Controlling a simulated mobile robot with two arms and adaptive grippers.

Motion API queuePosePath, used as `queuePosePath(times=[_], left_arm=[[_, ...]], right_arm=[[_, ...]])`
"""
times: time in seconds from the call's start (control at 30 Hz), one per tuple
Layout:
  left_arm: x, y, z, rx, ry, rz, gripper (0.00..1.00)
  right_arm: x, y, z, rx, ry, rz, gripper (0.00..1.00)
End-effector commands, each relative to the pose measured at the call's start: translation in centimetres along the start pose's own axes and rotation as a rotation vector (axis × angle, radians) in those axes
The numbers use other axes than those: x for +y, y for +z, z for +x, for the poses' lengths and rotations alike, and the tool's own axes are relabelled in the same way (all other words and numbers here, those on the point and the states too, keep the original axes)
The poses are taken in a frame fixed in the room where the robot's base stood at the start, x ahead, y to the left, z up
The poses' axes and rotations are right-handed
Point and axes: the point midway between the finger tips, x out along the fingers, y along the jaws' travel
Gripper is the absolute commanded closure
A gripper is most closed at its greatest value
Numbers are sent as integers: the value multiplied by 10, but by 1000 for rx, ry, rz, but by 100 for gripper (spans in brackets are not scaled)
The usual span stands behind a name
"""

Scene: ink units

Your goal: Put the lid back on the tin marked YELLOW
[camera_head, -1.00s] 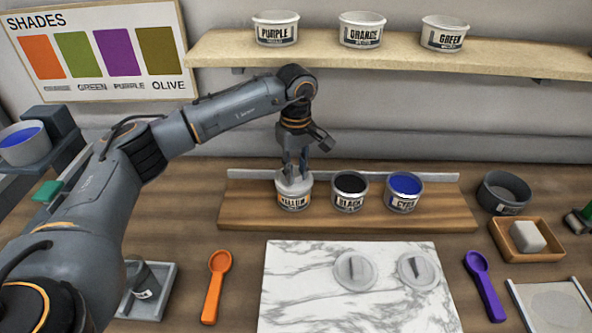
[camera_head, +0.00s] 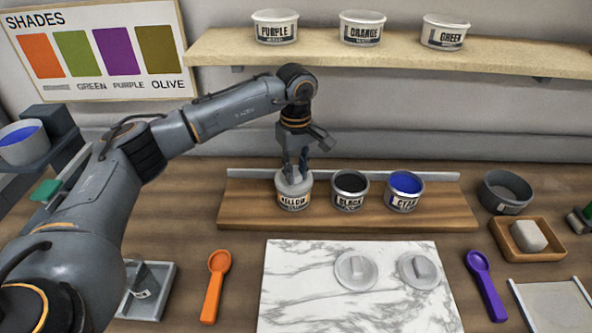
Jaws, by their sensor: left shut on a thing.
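The tin marked YELLOW (camera_head: 294,202) stands upright at the left of a row of tins on the wooden board. A pale lid (camera_head: 293,184) sits at the tin's top and covers its opening. My left gripper (camera_head: 296,178) comes down from above and is shut on the lid's grip. I cannot tell whether the lid is pressed fully down. The BLACK tin (camera_head: 349,200) and the CYAN tin (camera_head: 404,203) stand open to the right, showing black and blue ink. My right gripper is not in view.
Two pale lids, a left one (camera_head: 356,270) and a right one (camera_head: 420,270), lie on the marble slab (camera_head: 300,300). An orange spoon (camera_head: 215,290) and a purple spoon (camera_head: 485,285) flank the slab. The shelf (camera_head: 215,52) holds the PURPLE, ORANGE and GREEN tubs.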

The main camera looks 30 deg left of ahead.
Motion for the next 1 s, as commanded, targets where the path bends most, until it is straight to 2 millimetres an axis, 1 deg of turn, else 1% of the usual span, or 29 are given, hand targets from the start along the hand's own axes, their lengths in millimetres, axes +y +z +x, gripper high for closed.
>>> queuePosePath(times=[0.17, 0.2, 0.27, 0.3, 0.53, 0.63, 0.67, 1.0], left_arm=[[0, 0, 0, 0, 0, 0, 100], [0, 0, 0, 0, 0, 0, 72], [0, 0, 0, 0, 0, 0, 60], [0, 0, 0, 0, 0, 0, 52], [0, 0, 0, 0, 0, 0, 52], [0, 0, 0, 0, 0, 0, 31], [0, 0, 0, 0, 0, 0, 29], [0, 0, -1, 0, 0, 0, 29]], right_arm=[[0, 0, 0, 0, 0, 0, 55], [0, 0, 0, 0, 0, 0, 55], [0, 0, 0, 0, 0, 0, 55], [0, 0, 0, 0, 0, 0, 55], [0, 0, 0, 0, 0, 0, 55], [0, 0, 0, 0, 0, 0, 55], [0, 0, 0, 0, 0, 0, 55], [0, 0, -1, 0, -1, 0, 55]])
